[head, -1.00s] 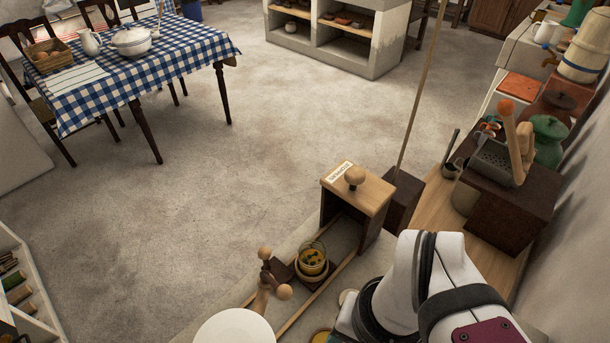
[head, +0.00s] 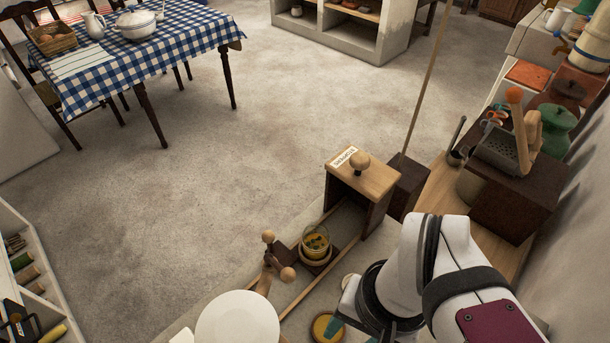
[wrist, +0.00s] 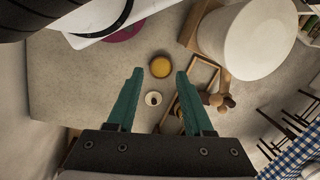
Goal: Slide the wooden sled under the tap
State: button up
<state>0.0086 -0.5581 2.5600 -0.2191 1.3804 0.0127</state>
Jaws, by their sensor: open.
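The wooden sled (head: 309,267) is a dark block between two pale rails, carrying a glass cup (head: 316,243) with yellow-green contents. A wooden piece with round knobs (head: 287,274) stands at its left. The tap housing appears to be the wooden box (head: 375,183) with a round knob and a label, at the far end of the rails. The sled sits short of that box, in front of its opening. My gripper (wrist: 158,82) is open and empty, with teal fingers. In the head view it is low, on the near side of the sled and apart from it.
A large white cylinder (head: 237,318) stands left of my gripper. A yellow round piece (head: 327,327) and a small white cup (wrist: 153,98) lie near my fingers. A thin upright rod (head: 428,80) and a dark block with a grater (head: 515,200) stand right of the box.

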jog(key=shift+o, duration=1.1)
jog(key=w+a+r+n, duration=0.1)
jog(key=w+r+n, duration=0.1)
jog(key=w, duration=0.3)
jog(key=w+a+r+n, duration=0.1)
jog(key=w+r+n, duration=0.1)
jog(key=w, duration=0.3)
jog(key=shift+w+a+n+g, duration=0.3)
jog(key=shift+w+n, duration=0.1)
jog(key=n, duration=0.7)
send_over(269, 233)
jog(key=w+d, duration=0.2)
jog(key=d, duration=0.1)
notch_tip(269, 233, down, 2)
jog(key=shift+n, duration=0.3)
jog(key=a+f, duration=0.1)
jog(key=f, duration=0.4)
jog(key=s+a+f, duration=0.1)
jog(key=f, duration=0.8)
jog(key=shift+s+a+f, duration=0.35)
jog(key=shift+a+f, duration=0.05)
jog(key=shift+f, duration=0.45)
grip_shut()
